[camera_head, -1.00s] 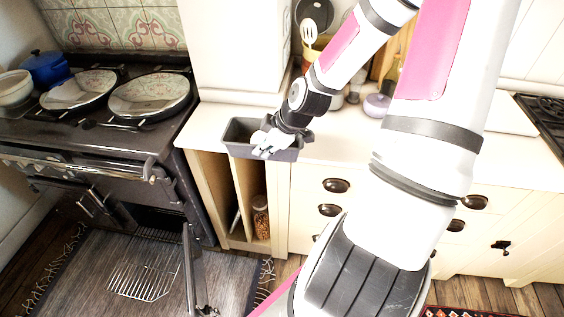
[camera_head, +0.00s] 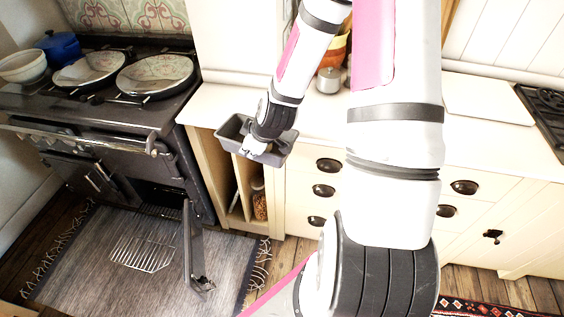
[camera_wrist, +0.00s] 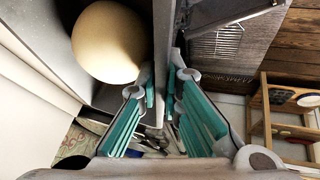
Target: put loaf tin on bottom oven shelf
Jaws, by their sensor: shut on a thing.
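The dark grey loaf tin (camera_head: 232,128) is held level at the counter's left front edge. My gripper (camera_head: 255,147) is shut on its near wall. The wrist view shows the tin (camera_wrist: 160,60) with its wall between the teal finger pads of my gripper (camera_wrist: 163,105). A round pale yellow thing (camera_wrist: 108,42) lies inside the tin. The oven's lower right door (camera_head: 193,248) stands open at the range's front. A wire shelf (camera_head: 145,252) shows low in front of the oven opening, over the mat; another wire edge shows at the dark opening (camera_head: 160,205), whose inside is mostly hidden.
The black range (camera_head: 90,120) has two round lids, a blue pot (camera_head: 60,46) and a pale bowl (camera_head: 22,66) on top. An open cubby (camera_head: 240,195) with a jar (camera_head: 259,200) stands beside it. A grey mat (camera_head: 90,265) covers the floor before the oven.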

